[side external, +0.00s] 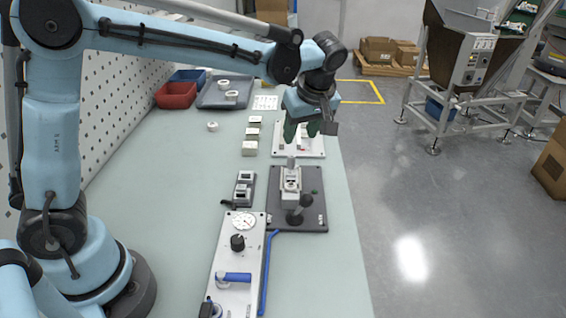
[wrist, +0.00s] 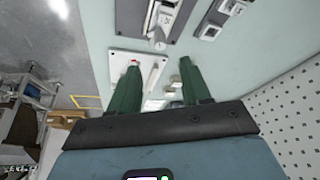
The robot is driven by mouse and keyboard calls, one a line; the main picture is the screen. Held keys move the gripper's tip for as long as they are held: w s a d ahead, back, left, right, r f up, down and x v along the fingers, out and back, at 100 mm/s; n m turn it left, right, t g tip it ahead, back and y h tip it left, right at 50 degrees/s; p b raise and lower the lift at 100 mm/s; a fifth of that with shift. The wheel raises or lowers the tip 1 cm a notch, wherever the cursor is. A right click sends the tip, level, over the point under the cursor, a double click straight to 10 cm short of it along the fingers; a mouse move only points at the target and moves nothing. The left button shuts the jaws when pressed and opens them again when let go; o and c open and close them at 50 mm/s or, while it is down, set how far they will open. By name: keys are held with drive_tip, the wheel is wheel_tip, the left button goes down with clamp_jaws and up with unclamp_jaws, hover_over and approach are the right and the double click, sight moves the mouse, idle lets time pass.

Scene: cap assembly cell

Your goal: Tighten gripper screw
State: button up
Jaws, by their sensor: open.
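My gripper (side external: 302,128) hangs from my arm with its two green fingers pointing down, above a white plate (side external: 316,151) near the table's right edge. In the wrist view the fingers (wrist: 159,68) are spread apart with nothing held between them. The white plate (wrist: 118,54) lies below them and carries small parts, one with red on it. A grey clamp-like fixture (side external: 291,183) stands on a dark base plate (side external: 315,221), nearer the side camera than my gripper. A dark knobbed lever (side external: 296,217) stands at its front. I cannot make out a separate screw.
A panel with a gauge (side external: 243,221) and blue handle (side external: 234,279) lies in front. A dark double block (side external: 244,188) sits left of the fixture. Red (side external: 176,95) and blue bins and a grey tray (side external: 226,103) stand at the back. The left-middle table is clear.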

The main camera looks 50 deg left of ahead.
sight(292, 157)
drive_tip(key=x, duration=1)
clamp_jaws()
